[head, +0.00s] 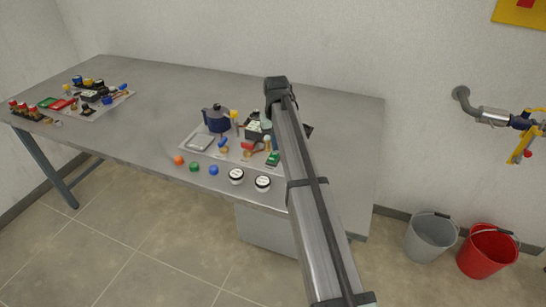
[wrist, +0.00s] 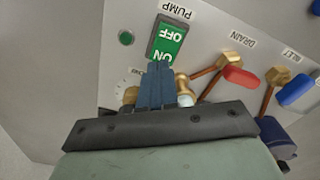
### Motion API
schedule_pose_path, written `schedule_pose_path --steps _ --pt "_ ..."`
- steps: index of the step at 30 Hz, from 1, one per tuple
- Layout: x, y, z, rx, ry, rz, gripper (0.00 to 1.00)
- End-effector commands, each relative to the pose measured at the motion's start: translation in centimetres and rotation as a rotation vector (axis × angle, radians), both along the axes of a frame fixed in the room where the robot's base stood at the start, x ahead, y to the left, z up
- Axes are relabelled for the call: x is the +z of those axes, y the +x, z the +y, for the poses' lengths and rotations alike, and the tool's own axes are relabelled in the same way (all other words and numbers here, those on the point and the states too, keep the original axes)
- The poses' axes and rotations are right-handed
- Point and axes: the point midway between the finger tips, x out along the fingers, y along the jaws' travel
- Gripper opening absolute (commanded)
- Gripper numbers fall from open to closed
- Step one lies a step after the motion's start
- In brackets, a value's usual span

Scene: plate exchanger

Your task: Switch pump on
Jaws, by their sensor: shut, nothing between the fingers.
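The fingertips are at the ON end of the switch and cover part of that end. I cannot tell whether they touch it. In the head view my arm hides part of the right-hand equipment, and the fingertips cannot be made out there.
Right of the switch are a red drain handle (wrist: 240,77) and a blue inlet handle (wrist: 297,91) on brass pipes. A round green lamp (wrist: 126,38) is left of it. Another equipment group stands at the left of the grey table (head: 145,90). Grey (head: 431,238) and red buckets (head: 487,252) stand on the floor.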

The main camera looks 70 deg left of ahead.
Motion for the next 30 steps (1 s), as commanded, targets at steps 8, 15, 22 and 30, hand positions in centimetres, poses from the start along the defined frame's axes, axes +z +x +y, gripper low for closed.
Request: schedule_pose_path --steps 8,15,22,30 --pt "-0.3 0.0 0.0 0.0 0.0 0.0 0.0" --pt "-0.6 0.0 0.0 0.0 0.0 0.0 0.0" --pt "-0.9 0.0 0.0 0.0 0.0 0.0 0.0" --pt "-1.2 0.0 0.0 0.0 0.0 0.0 0.0"
